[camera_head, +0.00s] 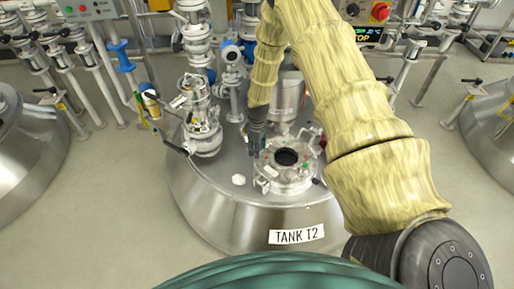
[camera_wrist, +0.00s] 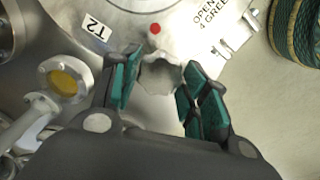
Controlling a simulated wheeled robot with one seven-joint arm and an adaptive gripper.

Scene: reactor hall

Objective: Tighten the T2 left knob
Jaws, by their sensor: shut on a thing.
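Tank T2 (camera_head: 215,190) is a steel vessel with a round hatch on top, whose dark opening (camera_head: 287,157) faces up. My gripper (camera_head: 256,148) reaches down at the left edge of the hatch. In the wrist view, a grey faceted knob (camera_wrist: 160,76) sits between the teal-padded fingertips of my gripper (camera_wrist: 158,85), which is shut on it. A red dot (camera_wrist: 155,28) marks the plate just beyond the knob, and a T2 label (camera_wrist: 96,25) is to its left. The gripper hides the knob in the head view.
Pipes and valves (camera_head: 200,125) stand on the tank's left side, and a steel cylinder (camera_head: 287,97) stands behind the hatch. A yellow sight glass (camera_wrist: 65,82) is left of my fingers. Other tanks stand at left (camera_head: 30,150) and right (camera_head: 490,130), with open floor between.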

